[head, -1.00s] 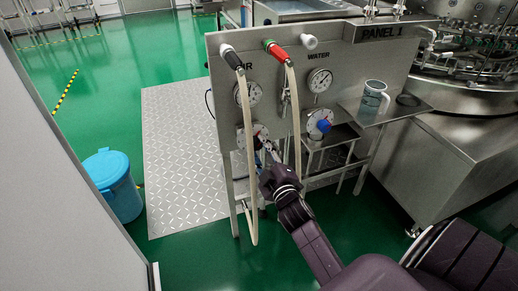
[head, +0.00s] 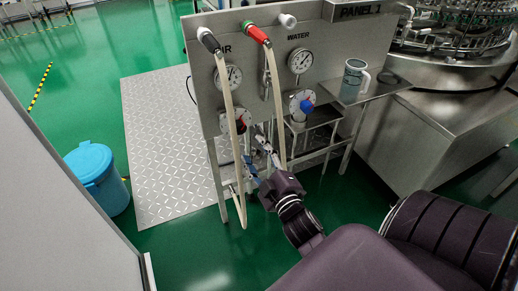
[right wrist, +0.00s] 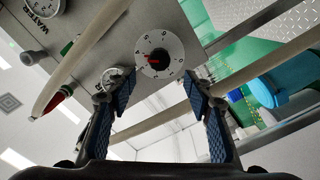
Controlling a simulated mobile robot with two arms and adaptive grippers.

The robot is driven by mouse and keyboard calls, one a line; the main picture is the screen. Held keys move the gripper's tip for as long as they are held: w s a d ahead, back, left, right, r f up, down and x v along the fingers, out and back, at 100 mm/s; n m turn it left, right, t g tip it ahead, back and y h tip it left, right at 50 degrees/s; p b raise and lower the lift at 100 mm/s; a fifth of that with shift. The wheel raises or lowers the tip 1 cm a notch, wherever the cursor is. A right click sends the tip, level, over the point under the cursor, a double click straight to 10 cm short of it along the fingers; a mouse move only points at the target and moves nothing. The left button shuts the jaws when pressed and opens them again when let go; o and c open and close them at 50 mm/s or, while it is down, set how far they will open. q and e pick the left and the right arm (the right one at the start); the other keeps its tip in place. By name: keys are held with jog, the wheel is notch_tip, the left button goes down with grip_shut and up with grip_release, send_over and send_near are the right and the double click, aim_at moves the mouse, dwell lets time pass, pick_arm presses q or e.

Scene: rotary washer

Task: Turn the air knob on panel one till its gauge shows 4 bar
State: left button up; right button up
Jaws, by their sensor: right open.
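The steel panel one (head: 275,25) shows in the head view. Its air gauge (head: 229,77) hangs at the left; the needle is too small to read. Below it is the air knob (head: 239,118), red on a white disc, partly hidden by a pale hose. In the right wrist view a white numbered dial with a red pointer (right wrist: 159,52) faces the jaws. My right gripper (head: 256,153) is open and empty, below and in front of the air knob, apart from it. In the wrist view its fingers (right wrist: 159,82) stand wide apart. My left gripper is not in view.
Two pale hoses (head: 273,90) hang across the panel front. The water gauge (head: 300,60) and blue water knob (head: 304,104) are to the right. A mug (head: 353,80) stands on the side shelf (head: 380,90). A blue bin (head: 97,178) is at left on open green floor.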

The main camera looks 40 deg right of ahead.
jog(key=shift+v, duration=1.35)
jog(key=m+b, duration=0.6)
jog(key=m, duration=0.6)
send_near(241, 130)
jog(key=w, duration=0.2)
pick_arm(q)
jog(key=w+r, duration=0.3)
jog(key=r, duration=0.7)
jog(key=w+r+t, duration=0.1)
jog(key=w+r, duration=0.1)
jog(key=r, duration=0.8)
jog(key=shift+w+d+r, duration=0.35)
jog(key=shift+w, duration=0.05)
pick_arm(e)
jog(key=shift+d+x, duration=0.15)
jog(key=shift+x, duration=1.55)
jog(key=shift+d+x, duration=0.15)
jog(key=shift+x, duration=1.55)
jog(key=shift+c, duration=0.4)
jog(key=c, duration=1.1)
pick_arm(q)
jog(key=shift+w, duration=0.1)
